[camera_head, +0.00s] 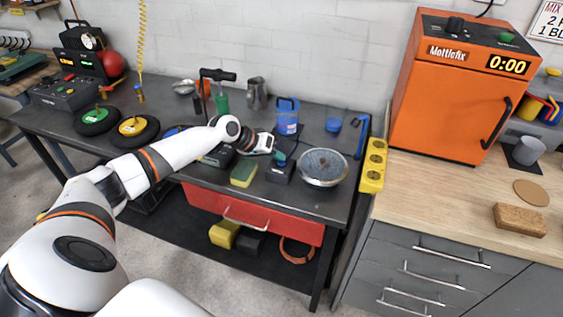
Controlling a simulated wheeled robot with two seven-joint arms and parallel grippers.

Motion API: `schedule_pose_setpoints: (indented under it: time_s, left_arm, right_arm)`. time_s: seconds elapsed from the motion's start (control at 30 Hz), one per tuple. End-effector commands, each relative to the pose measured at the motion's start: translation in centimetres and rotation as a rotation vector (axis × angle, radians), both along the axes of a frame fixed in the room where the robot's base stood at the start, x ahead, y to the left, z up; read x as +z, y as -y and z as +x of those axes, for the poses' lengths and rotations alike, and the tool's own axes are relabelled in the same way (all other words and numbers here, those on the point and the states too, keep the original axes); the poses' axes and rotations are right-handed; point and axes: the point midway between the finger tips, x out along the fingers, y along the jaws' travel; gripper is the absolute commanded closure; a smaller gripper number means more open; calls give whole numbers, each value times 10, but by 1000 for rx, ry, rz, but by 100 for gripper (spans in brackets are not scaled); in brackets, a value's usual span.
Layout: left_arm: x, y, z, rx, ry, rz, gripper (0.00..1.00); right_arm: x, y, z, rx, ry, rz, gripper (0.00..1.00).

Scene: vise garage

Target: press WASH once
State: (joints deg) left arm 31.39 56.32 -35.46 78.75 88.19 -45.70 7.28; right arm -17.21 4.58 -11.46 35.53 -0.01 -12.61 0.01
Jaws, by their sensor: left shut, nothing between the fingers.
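My left arm reaches in from the left over the dark workbench (175,90). My left gripper (281,156) is shut and empty, with its tip over a small black box (279,173) on the bench. The tip looks close to the top of the box; I cannot tell whether it touches. A metal bowl (322,168) stands just right of the box. No WASH lettering is legible, and the gripper hides part of the box top. My right gripper is not in view.
A green and yellow sponge (243,173) lies left of the box. A blue canister (287,116) stands behind the gripper. A yellow socket strip (373,165) lines the bench's right edge. An orange oven (446,95) stands on the wooden counter (440,195).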

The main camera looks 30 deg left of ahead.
Motion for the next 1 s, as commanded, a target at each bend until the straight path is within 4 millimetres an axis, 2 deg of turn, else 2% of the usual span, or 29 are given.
schedule_pose_setpoints:
  time_s: [0.73, 1.0]
  left_arm:
    - [-7, 0, 0, 0, -2, -1, 100]
    - [5, 0, 0, 0, -2, -1, 100]
  right_arm:
    - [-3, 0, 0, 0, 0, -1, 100]
    - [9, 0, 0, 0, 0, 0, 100]
